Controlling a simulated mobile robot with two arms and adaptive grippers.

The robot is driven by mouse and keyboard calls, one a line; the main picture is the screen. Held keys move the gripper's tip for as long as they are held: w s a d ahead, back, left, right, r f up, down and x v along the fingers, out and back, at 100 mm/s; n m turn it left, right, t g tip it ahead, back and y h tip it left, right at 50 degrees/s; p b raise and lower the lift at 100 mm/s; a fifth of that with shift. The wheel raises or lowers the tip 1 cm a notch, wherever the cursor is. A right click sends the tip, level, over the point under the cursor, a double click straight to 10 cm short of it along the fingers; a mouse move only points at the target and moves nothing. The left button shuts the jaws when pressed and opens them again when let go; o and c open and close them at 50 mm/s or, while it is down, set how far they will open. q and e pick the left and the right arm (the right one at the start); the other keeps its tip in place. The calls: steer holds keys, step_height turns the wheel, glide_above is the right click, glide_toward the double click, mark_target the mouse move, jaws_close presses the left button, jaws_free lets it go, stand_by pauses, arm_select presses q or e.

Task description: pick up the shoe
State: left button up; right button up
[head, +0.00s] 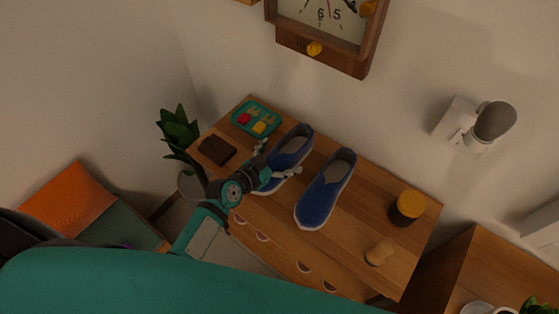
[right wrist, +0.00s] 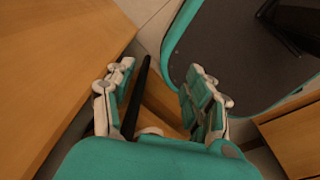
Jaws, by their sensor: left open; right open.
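Two blue shoes with white soles stand side by side on a wooden dresser (head: 362,214). The left shoe (head: 292,150) is partly hidden by my left gripper; the right shoe (head: 325,190) is in full view. My left gripper (head: 277,160) is open, with its fingers spread at the left shoe's near end. I cannot tell whether it touches the shoe. My right gripper (right wrist: 160,100) is open and empty in the right wrist view, with no shoe in that view.
On the dresser are a teal tray (head: 238,120) with small coloured items, a brown block (head: 216,149), a yellow-topped jar (head: 407,208) and a tan peanut-shaped object (head: 380,252). A potted plant (head: 180,130) stands left of it. A wall clock (head: 322,30) hangs above.

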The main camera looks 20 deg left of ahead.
arm_select(q)
steer(key=shift+s, duration=0.1)
steer(key=c, duration=1.4)
steer(key=shift+r, duration=0.15)
